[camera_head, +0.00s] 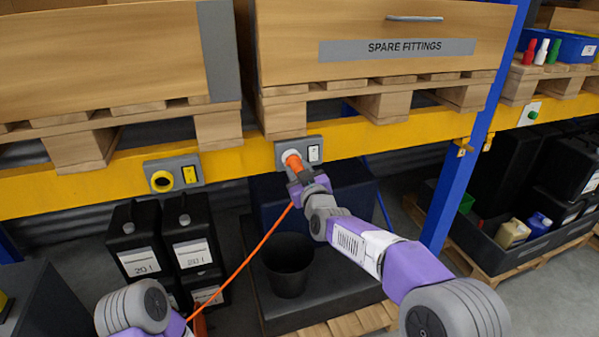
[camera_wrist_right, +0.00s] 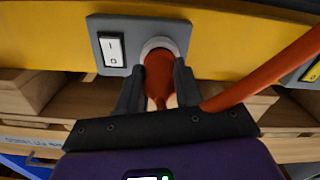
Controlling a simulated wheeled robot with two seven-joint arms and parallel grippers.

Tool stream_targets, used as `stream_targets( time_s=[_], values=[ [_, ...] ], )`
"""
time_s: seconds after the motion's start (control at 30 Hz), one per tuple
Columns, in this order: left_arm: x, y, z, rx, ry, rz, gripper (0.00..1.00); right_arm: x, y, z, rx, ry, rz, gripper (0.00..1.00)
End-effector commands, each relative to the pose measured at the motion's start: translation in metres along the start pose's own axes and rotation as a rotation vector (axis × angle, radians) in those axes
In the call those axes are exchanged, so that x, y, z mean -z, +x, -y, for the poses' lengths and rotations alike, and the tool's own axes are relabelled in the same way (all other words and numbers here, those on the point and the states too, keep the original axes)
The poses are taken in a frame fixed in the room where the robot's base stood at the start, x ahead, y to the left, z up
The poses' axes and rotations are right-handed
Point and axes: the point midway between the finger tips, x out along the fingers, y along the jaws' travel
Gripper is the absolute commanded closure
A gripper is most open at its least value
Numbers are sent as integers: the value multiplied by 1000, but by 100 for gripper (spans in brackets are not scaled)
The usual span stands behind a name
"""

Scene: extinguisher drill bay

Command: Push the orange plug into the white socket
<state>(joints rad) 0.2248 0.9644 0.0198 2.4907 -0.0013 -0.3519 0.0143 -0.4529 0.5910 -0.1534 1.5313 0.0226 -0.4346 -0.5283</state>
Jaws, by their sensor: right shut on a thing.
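The orange plug (camera_head: 293,161) is held in my right gripper (camera_head: 298,177), with its front end at the white socket (camera_head: 291,147) on a grey plate fixed to the yellow beam. In the right wrist view the dark fingers of the gripper (camera_wrist_right: 158,70) close on both sides of the orange plug (camera_wrist_right: 159,78). The white rim of the socket (camera_wrist_right: 166,44) shows around the plug's front, and the plug appears lined up with it. How deep the plug sits is hidden. My left arm shows at the bottom left, its gripper out of frame.
An orange cable (camera_head: 245,265) runs from the plug down to the lower left. A white rocker switch (camera_head: 314,153) is beside the socket. A black bucket (camera_head: 288,268) stands below.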

Motion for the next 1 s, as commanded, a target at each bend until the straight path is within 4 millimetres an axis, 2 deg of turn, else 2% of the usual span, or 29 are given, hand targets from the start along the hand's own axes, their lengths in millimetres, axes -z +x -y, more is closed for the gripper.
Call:
stream_targets(
  time_s=[1.0],
  values=[
    [0, -2, -1, 0, 0, 0, 36, 0, 8, 0, -1, 0, -1, 100]
  ],
)
